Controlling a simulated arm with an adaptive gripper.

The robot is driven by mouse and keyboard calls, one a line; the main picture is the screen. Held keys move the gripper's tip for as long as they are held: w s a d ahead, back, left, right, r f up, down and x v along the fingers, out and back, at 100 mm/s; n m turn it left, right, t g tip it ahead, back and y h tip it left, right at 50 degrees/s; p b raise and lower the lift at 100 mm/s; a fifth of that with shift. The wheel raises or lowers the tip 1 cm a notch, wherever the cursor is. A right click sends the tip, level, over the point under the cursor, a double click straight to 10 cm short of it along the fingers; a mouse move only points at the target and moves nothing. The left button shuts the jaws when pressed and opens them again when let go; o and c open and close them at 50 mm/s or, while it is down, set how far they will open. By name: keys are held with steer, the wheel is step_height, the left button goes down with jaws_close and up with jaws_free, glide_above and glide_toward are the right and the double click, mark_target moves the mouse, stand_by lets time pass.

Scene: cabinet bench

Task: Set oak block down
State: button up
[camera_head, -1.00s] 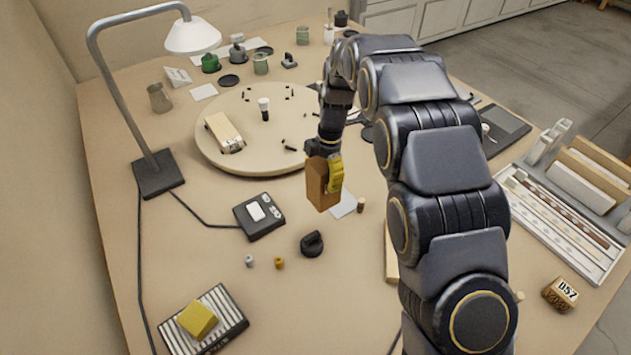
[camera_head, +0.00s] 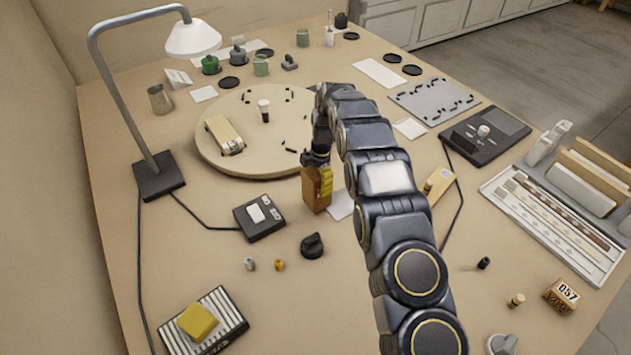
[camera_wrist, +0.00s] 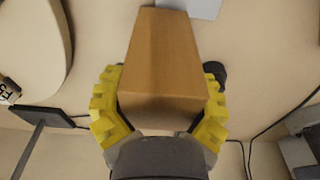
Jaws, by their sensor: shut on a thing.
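My gripper (camera_head: 324,180) is shut on the oak block (camera_head: 313,192), an upright orange-brown wooden block. It is near the table's middle, just in front of the round board. In the wrist view the yellow fingers of my gripper (camera_wrist: 160,112) press on both sides of the oak block (camera_wrist: 168,60). The block's lower end is near the edge of a pale card (camera_head: 340,206). I cannot tell whether the block touches the table (camera_head: 200,270).
A wooden piece (camera_head: 440,185) lies right of my arm.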

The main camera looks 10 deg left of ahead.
steer(key=shift+f, duration=0.2)
steer(key=shift+f, duration=0.45)
steer(key=o, duration=1.2)
steer(key=r, duration=0.8)
steer(key=w+d+r, duration=0.1)
steer(key=r, duration=0.3)
steer(key=shift+w, duration=0.1)
steer(key=shift+r, duration=0.4)
